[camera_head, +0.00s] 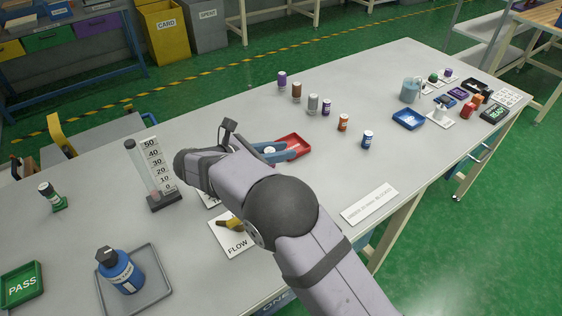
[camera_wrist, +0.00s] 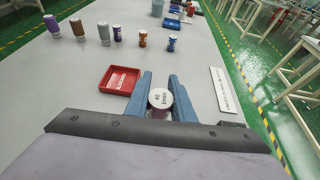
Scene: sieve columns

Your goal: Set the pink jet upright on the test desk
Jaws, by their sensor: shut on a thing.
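My gripper (camera_wrist: 160,88) has blue fingers on both sides of a small round piece with a white lettered top (camera_wrist: 160,98). What shows of its side below the top is dark pinkish purple, so I take it to be the pink jet. The white top faces the wrist camera, and the lower part is hidden by the fingers. In the head view my gripper (camera_head: 283,151) is over the grey test desk (camera_head: 230,110), beside the red tray (camera_head: 298,139). I cannot tell whether the piece touches the desk.
Several small capped jars stand beyond, including a purple one (camera_head: 282,80) and a blue one (camera_head: 368,140). A scaled tube stand (camera_head: 157,170), a FLOW card (camera_head: 236,240) and a blue bottle (camera_head: 121,270) are left and near. A white label plate (camera_head: 370,203) lies right.

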